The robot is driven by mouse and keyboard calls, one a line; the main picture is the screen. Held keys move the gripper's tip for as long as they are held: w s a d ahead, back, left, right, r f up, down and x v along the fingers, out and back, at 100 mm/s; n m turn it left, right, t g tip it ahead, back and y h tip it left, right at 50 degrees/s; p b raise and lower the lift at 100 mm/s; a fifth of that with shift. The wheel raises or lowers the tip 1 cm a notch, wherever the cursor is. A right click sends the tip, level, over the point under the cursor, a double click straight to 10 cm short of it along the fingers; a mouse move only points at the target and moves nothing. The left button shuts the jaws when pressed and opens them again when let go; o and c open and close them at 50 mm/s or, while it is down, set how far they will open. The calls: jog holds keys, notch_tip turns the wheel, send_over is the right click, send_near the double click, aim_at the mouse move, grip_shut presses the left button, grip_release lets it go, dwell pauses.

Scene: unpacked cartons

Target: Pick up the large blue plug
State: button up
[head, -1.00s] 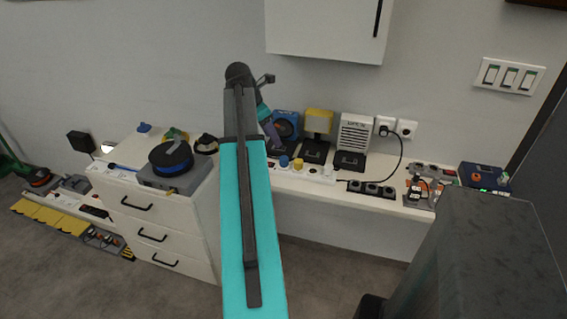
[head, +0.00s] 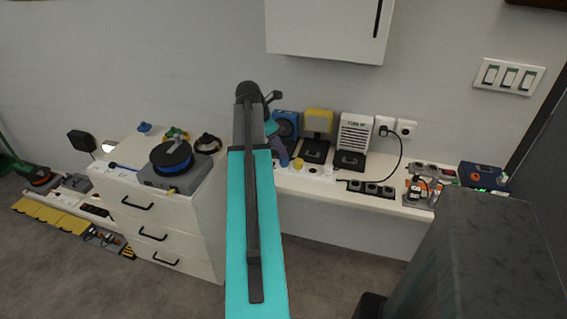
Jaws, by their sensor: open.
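My gripper (head: 283,156) is at the end of my turquoise arm, over the left part of the white power strip on the shelf. It is small and partly hidden by my arm; its jaws are open. A blue plug-like piece on that strip, left of a yellow plug (head: 298,163), is now mostly covered by my gripper. I cannot tell whether the jaws are around it or above it. Another small blue piece (head: 144,127) sits at the back of the white drawer unit, far left of my gripper.
Behind the strip stand a blue device (head: 286,123), a yellow-topped device (head: 318,122) and a white vented box (head: 355,133). A black socket strip (head: 370,187) lies to the right. The white drawer unit (head: 150,225) carries a blue-and-black reel (head: 172,158). A white cabinet (head: 325,30) hangs above.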

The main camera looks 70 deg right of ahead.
aim_at(284, 162)
jog(key=shift+f, duration=0.1)
jog(key=shift+p+x, duration=0.65)
jog(key=shift+x, duration=1.85)
grip_shut()
